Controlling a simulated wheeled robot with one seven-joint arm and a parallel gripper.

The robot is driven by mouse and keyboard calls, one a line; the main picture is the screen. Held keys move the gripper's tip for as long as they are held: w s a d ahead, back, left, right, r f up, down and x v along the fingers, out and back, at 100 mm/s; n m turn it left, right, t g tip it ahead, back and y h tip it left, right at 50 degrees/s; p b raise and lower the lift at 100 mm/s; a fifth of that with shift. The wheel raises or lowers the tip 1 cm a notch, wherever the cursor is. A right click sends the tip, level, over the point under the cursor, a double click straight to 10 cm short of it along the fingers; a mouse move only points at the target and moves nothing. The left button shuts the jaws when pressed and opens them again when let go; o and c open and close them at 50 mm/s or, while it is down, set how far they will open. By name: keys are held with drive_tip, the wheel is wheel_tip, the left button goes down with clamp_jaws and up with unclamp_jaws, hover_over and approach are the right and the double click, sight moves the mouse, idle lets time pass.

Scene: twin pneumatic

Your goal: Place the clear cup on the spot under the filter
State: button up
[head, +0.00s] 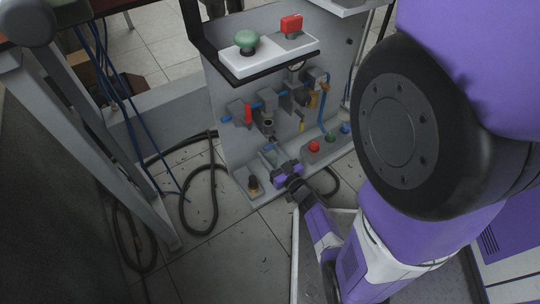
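The pneumatic unit stands upright in the head view, with a row of fittings on its grey panel. A part that looks like the filter (268,126) hangs at the left of the row, with a metallic lower end. My gripper (270,157) is just below it, low in front of the panel, with its fingers pointing up and left. The fingers are too small to tell whether they are open or shut. I cannot make out the clear cup; it may be between the fingers or hidden by them.
A small dark part with an amber base (252,185) sits on the unit's ledge, left of my gripper. A button box (325,147) is to the right. A white shelf (268,58) with green and red buttons juts out above. Black hoses (200,195) lie on the floor at left.

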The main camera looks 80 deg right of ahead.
drive_tip(key=shift+f, duration=0.1)
drive_tip(key=o, duration=1.5)
